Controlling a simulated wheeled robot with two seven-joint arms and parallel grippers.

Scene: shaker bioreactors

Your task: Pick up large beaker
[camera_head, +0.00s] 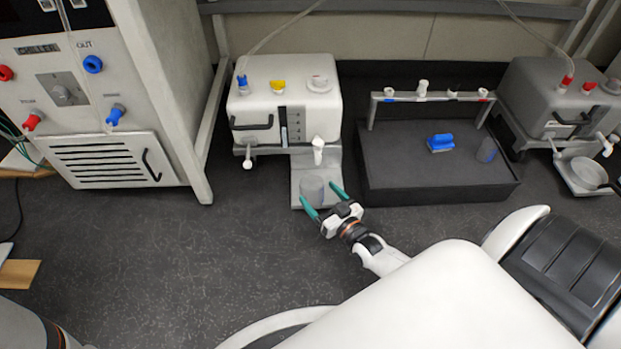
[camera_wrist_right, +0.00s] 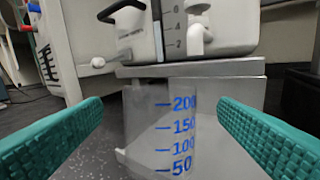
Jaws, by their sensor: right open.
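The large beaker (camera_head: 312,187) is clear and stands upright on the grey metal tray in front of the white bioreactor, below its white spout. In the right wrist view the beaker (camera_wrist_right: 150,130) shows blue markings from 50 to 200. My right gripper (camera_head: 323,198) is open, with its green fingers pointing at the beaker. In the wrist view one finger of the right gripper (camera_wrist_right: 160,135) is on each side of the beaker, with a gap to both. I cannot tell how far the beaker reaches in between them. My left gripper is not in view.
The white bioreactor (camera_head: 285,95) stands behind the beaker, its spout (camera_head: 318,146) overhanging. A dark platform (camera_head: 430,178) to the right holds a blue object (camera_head: 440,143) and a smaller clear vessel (camera_head: 487,150). A chiller cabinet (camera_head: 110,110) stands left. The floor in front is open.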

